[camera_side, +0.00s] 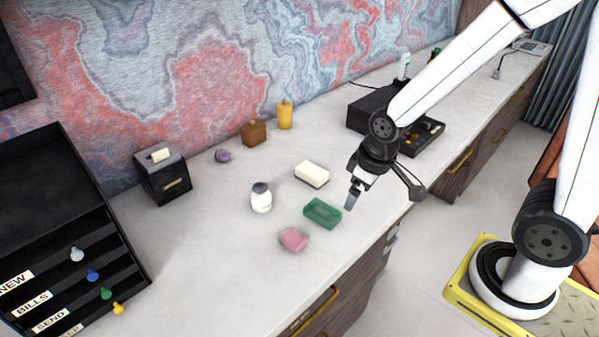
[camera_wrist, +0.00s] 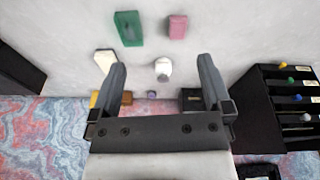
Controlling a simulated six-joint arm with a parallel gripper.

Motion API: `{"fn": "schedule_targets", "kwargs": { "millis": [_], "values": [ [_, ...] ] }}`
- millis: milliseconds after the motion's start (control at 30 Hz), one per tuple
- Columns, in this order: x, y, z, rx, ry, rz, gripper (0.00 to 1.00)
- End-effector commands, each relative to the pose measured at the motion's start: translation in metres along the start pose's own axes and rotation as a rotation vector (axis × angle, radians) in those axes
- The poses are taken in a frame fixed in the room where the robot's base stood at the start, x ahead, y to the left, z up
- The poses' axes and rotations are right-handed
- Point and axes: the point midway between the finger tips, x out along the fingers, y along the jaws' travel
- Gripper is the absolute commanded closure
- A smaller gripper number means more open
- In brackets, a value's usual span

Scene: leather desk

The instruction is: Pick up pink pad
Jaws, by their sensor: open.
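The pink pad (camera_side: 293,240) lies flat on the pale desk top near its front edge. In the wrist view the pink pad (camera_wrist: 177,27) is at the top, right of the middle. My gripper (camera_side: 351,203) is above the desk, to the right of the pad and apart from it. In the wrist view my gripper (camera_wrist: 160,75) shows two spread fingers with nothing held between them. A green pad (camera_side: 322,213) lies between the pink pad and my gripper in the side view; it also shows in the wrist view (camera_wrist: 129,28).
A cream pad (camera_side: 312,174) and a white jar (camera_side: 261,198) stand behind the pink pad. A black box (camera_side: 162,175) and a dark sorter with pegs (camera_side: 110,245) are at left. A black tray (camera_side: 422,137) is at right. Desk left of the pink pad is clear.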

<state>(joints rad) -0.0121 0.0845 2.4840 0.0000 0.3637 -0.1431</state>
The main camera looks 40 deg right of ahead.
Motion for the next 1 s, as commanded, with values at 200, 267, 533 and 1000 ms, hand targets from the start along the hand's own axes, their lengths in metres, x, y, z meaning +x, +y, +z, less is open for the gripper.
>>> {"fn": "schedule_targets", "kwargs": {
  "millis": [200, 267, 533, 1000],
  "values": [
    [0.025, -0.003, -0.032, -0.270, -0.042, -0.016, 0.00],
    [0.034, -0.004, -0.041, -0.356, -0.052, -0.022, 0.00],
    [0.079, -0.012, -0.076, -0.739, -0.098, -0.062, 0.00],
    [0.164, -0.030, -0.111, -1.336, -0.146, -0.156, 0.00]
  ]
}}
